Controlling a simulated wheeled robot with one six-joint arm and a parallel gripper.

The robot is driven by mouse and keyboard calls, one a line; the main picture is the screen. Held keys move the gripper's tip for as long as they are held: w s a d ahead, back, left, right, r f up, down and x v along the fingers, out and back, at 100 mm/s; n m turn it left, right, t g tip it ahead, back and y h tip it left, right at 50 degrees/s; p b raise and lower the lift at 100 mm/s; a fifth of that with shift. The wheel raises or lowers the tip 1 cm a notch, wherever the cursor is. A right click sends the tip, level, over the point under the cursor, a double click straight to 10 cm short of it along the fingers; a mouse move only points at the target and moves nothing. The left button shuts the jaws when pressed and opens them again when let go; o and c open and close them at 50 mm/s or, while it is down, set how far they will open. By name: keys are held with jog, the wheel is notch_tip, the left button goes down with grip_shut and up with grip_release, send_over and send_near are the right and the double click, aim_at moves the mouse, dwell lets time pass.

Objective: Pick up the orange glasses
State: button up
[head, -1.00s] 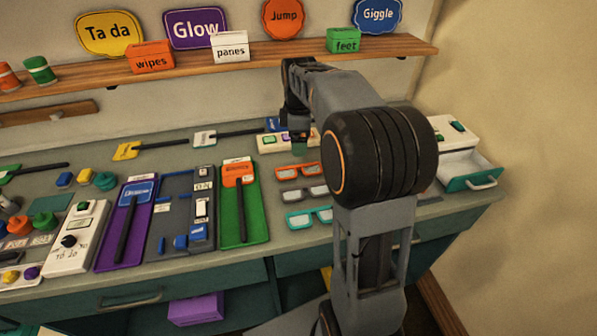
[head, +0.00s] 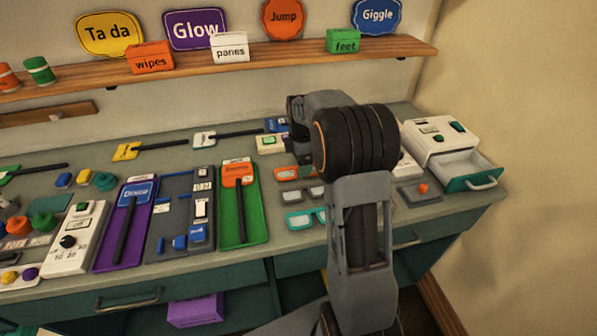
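The orange glasses (head: 284,173) lie on the grey counter, in a column above the grey glasses (head: 291,195) and the teal glasses (head: 299,218). Their right part is hidden behind my arm. My gripper (head: 299,143) is at the end of the arm, pointing down over the counter behind the orange glasses. It is small, dark and mostly covered by the arm, so I cannot see its fingers clearly.
A green tray with an orange-headed paddle (head: 239,205) lies left of the glasses. A white box with an open teal drawer (head: 465,180) stands at the right. A grey pad with an orange knob (head: 421,191) sits near it. A wooden shelf (head: 290,55) runs above.

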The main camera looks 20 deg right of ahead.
jog(key=shift+f, duration=2)
jog(key=shift+c, duration=0.5)
jog(key=c, duration=0.9)
